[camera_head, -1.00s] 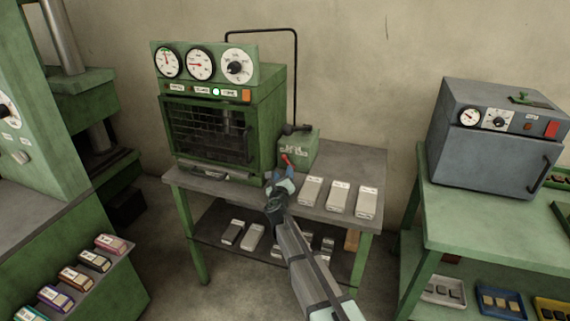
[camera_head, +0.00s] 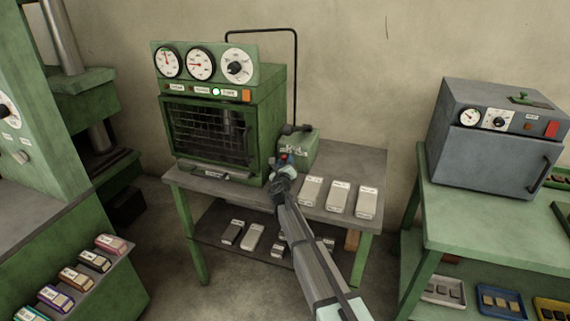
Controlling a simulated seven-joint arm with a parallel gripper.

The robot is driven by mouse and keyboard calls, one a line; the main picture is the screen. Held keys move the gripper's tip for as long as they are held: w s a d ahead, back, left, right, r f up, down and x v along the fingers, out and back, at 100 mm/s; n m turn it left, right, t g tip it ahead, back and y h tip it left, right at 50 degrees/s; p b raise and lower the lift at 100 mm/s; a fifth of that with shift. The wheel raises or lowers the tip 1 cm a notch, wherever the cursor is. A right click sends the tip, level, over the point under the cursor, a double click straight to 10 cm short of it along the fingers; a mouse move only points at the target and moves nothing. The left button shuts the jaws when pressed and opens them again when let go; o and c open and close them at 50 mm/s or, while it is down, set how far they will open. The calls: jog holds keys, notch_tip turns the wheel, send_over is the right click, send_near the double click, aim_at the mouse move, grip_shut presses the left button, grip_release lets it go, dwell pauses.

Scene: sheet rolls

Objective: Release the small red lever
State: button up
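The small red lever (camera_head: 283,156) shows as a small red spot at the front of the small green box (camera_head: 299,149), to the right of the green caged machine. My gripper (camera_head: 281,163) is right at the lever and covers most of it. The fingertips are very small in this view, so I cannot tell whether they are open or shut, or whether they touch the lever.
The green caged machine (camera_head: 222,130) with dials stands left of my gripper. A bent black pipe (camera_head: 296,75) rises behind the box. Several pale blocks, one a labelled block (camera_head: 338,197), lie on the table to the right. A grey oven (camera_head: 490,150) stands farther right.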

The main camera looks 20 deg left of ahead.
grip_shut()
